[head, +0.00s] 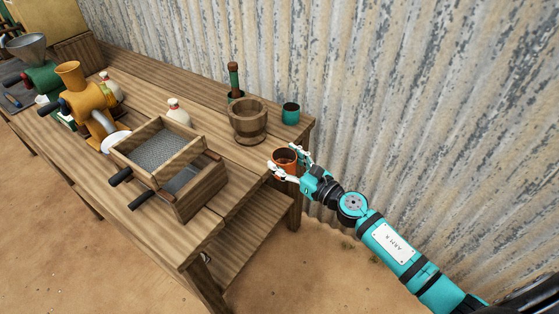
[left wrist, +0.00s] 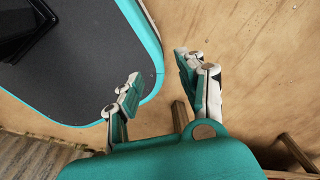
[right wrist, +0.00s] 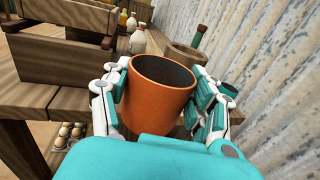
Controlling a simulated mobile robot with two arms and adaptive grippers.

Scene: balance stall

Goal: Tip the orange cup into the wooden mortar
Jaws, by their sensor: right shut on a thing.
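The orange cup (head: 284,158) is upright between the fingers of my right gripper (head: 285,166), near the table's right end. In the right wrist view the cup (right wrist: 158,98) fills the middle, with a finger pressed on each side; its inside looks dark. The wooden mortar (head: 248,125) stands on the table just beyond the cup, to the upper left in the head view. Part of the mortar (right wrist: 180,57) shows behind the cup in the right wrist view. My left gripper (left wrist: 158,98) shows only in its wrist view, open and empty above the ground.
A teal cup (head: 291,113) stands right of the mortar. Wooden sieve boxes (head: 185,165) sit to the left, with grinders (head: 85,100) farther left. A corrugated wall (head: 400,100) runs along the back.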

